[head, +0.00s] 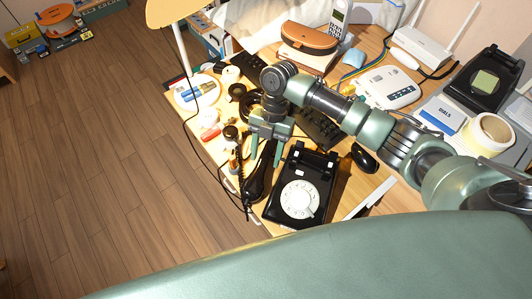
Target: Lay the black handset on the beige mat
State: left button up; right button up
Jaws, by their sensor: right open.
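The black handset (259,181) lies on the wooden desk along the left side of a black dial phone (299,189) with a white dial. My right gripper (266,146) points down over the upper end of the handset, with its fingers apart and open. I cannot tell from this view whether the fingers touch the handset, and the wrist and fingers hide part of that end. I cannot make out the beige mat clearly. My left gripper is not in view.
A dark coiled cord (238,175) runs along the desk's left edge. A black mouse (364,158) lies right of the phone. A white device (388,88), a tape roll (489,134) and a router (421,47) crowd the right. Floor (90,170) lies open at left.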

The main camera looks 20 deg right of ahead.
jog(key=v, duration=1.2)
